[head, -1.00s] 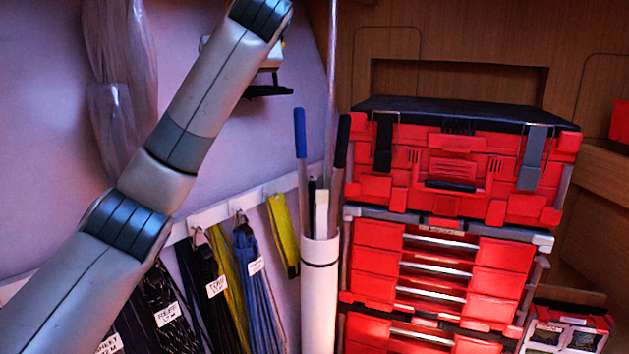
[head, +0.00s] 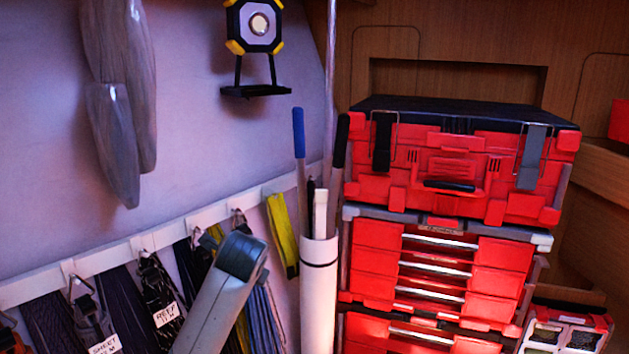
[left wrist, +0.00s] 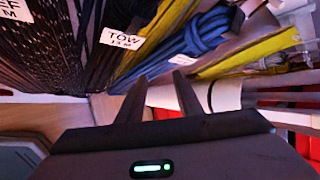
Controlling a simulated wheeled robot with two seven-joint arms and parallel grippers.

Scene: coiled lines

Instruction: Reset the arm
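My left gripper (left wrist: 158,98) shows in the left wrist view with its two dark fingers apart and nothing between them. In that view, coiled lines hang close beyond the fingers: a dark one with a TOW label (left wrist: 122,38), a blue coil (left wrist: 192,42) and a yellow line (left wrist: 248,54). In the head view one link of my left arm (head: 218,300) rises from the bottom, in front of the blue and yellow coils. The gripper itself is out of that view. My right gripper shows in neither view.
Labelled dark coils, such as the REEF coil (head: 160,290), hang from a white rail (head: 105,258). A white tube (head: 319,300) holding poles stands beside red toolboxes (head: 450,170). A work lamp (head: 256,28) and grey fenders (head: 120,100) are above. The upper wall is clear between them.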

